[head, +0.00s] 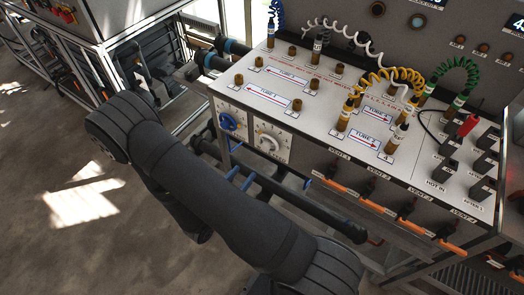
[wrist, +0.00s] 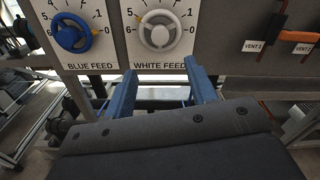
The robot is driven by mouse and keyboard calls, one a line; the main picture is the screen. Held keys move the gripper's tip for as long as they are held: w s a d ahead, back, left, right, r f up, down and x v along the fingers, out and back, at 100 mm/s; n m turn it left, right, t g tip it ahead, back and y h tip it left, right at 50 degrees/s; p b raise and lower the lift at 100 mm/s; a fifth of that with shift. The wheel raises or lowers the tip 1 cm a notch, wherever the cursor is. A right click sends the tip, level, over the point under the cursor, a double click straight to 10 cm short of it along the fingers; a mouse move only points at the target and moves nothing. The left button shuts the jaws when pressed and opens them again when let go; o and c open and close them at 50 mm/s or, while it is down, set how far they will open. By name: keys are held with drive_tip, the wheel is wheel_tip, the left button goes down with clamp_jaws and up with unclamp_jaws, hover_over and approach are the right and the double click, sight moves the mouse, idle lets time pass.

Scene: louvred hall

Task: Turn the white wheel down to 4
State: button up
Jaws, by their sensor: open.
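The white wheel (wrist: 158,32) sits on a white dial plate labelled WHITE FEED on the panel front. It also shows in the head view (head: 268,140). The dial's numbers run around it, with 5 and 6 at left and 1 and 0 at right; the top is cut off in the wrist view.
A blue wheel (wrist: 72,37) labelled BLUE FEED is beside the white one on the left. Orange vent levers (head: 380,207) line the panel front to the right. Hoses and brass fittings stand on the sloped top. A dark rail and frame lie beneath the panel.

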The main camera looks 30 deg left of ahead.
sight(264, 149)
drive_tip(key=w, duration=1.2)
drive_tip(key=c, duration=1)
